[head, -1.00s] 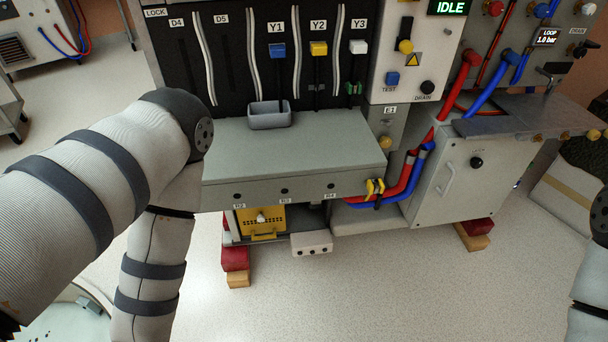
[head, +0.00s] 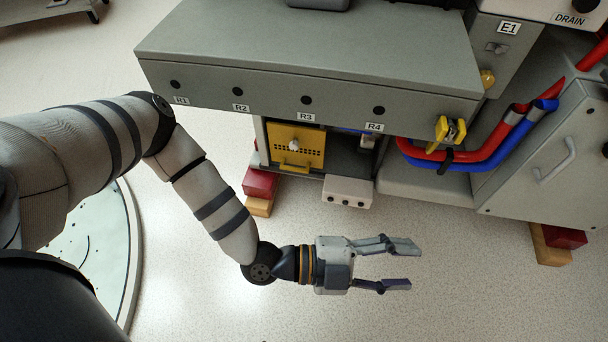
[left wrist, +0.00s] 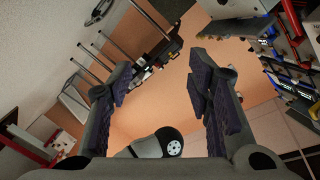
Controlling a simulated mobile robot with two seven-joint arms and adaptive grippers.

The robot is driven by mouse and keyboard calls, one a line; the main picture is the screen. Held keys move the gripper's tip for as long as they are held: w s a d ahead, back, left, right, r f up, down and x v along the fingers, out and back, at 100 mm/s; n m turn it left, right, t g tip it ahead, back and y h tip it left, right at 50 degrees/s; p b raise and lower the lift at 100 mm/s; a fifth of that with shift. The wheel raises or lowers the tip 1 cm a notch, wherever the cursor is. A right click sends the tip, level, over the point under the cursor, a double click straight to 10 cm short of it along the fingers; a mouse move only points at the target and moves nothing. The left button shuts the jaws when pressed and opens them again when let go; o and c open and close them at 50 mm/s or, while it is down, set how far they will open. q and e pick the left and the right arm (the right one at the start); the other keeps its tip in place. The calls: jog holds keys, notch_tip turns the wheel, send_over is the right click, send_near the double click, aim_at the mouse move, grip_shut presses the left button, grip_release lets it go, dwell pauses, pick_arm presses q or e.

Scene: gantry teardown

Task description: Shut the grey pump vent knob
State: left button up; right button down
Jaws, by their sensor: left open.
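I cannot make out for sure which part is the grey pump vent knob. Under the grey bench (head: 310,45) is an open bay with a yellow perforated panel (head: 297,150) that has a small pale knob (head: 294,146). A small pale fitting (head: 367,142) sits in the dark space to its right, too small to tell. My left gripper (head: 415,265) is open and empty above the floor, in front of and below the bay, its fingers pointing right. The left wrist view shows its two fingers (left wrist: 160,85) apart with nothing between. My right gripper is not in view.
A white box (head: 347,191) with several dark dots juts from the bay's lower edge. Red and blue hoses (head: 480,150) curve right of it, near a yellow clip (head: 450,130). A grey cabinet (head: 560,165) stands at right. Red and wooden blocks (head: 260,192) support the frame. The front floor is clear.

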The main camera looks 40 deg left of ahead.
pick_arm(q)
jog(key=w+a+f+n+t+y+b, duration=0.2)
jog(key=w+a+n+t+y, duration=0.2)
jog(key=w+a+n+y, duration=0.3)
jog(key=w+a+f+n+t+y+b, duration=0.2)
jog(key=w+a+n+t+y, duration=0.25)
jog(key=a+n, duration=0.4)
jog(key=w+a+f+n+g+y+b, duration=0.1)
jog(key=w+a+n+g+y+b, duration=0.1)
jog(key=a+n+y, duration=1)
jog(key=w+a+m+h+b, duration=0.2)
jog(key=w+a, duration=0.5)
jog(key=w, duration=0.3)
jog(key=shift+w+a, duration=0.2)
jog(key=shift+a, duration=0.15)
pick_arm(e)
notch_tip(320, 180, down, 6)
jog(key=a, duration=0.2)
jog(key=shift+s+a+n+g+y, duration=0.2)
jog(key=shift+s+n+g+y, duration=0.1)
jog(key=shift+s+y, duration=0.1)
pick_arm(q)
jog(key=shift+m, duration=0.25)
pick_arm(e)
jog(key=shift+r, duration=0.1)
pick_arm(q)
grip_shut()
